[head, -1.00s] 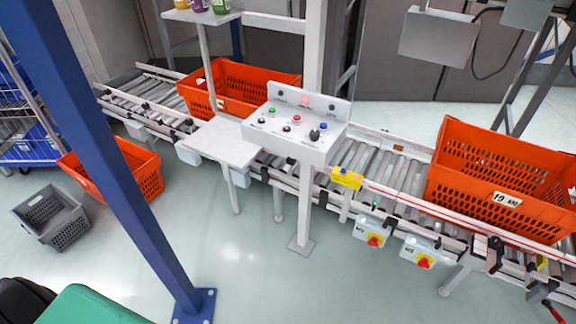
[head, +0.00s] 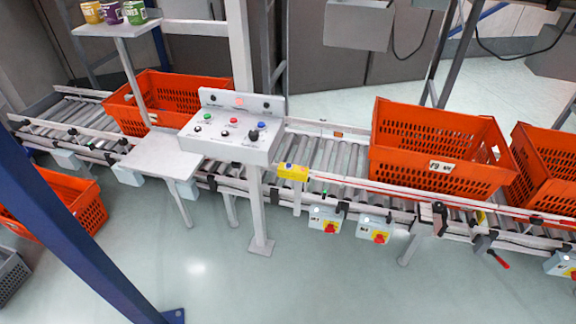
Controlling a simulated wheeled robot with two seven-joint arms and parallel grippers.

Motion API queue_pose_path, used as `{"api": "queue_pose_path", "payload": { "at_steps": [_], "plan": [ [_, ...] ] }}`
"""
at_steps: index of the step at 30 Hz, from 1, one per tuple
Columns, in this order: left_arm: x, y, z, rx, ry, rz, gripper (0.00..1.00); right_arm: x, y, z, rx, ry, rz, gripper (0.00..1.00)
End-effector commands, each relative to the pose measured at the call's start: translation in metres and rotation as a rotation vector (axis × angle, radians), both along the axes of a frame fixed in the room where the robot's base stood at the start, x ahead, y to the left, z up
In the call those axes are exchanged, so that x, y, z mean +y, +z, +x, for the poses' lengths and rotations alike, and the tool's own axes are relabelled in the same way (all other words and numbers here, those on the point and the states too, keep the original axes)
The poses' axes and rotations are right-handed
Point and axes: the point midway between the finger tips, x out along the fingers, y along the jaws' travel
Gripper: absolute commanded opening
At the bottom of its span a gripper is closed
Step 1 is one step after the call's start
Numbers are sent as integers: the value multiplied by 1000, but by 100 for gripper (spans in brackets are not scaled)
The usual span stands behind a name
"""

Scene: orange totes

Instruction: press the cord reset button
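A white control panel (head: 233,131) stands on a post at the conveyor. It carries a green button (head: 208,117), a red button (head: 234,120), a blue button (head: 261,124), a black knob (head: 253,135) and smaller buttons. A red lamp (head: 239,102) shows on its raised back. A yellow box (head: 293,172) sits on the conveyor's front rail, right of the panel, with a small blue spot on top. The labels are too small to read, so I cannot tell which button is the cord reset. Neither of my grippers is in view.
A roller conveyor (head: 340,156) runs across, bearing orange totes (head: 440,150). A small grey table (head: 160,157) stands left of the panel. A blue post (head: 70,235) rises at the near left. Grey switch boxes (head: 326,219) hang below the rail. The floor in front is clear.

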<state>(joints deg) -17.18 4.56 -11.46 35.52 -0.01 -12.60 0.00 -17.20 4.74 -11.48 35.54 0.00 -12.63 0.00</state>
Motion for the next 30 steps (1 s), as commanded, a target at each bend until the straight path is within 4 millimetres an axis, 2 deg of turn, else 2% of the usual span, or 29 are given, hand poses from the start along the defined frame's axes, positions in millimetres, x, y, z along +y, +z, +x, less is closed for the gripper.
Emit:
{"api": "queue_pose_path", "payload": {
  "at_steps": [3,9,30],
  "plan": [
    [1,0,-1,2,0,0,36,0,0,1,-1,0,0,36],
    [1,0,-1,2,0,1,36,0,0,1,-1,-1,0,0],
    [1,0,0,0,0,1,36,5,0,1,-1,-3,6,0]
  ]
}}
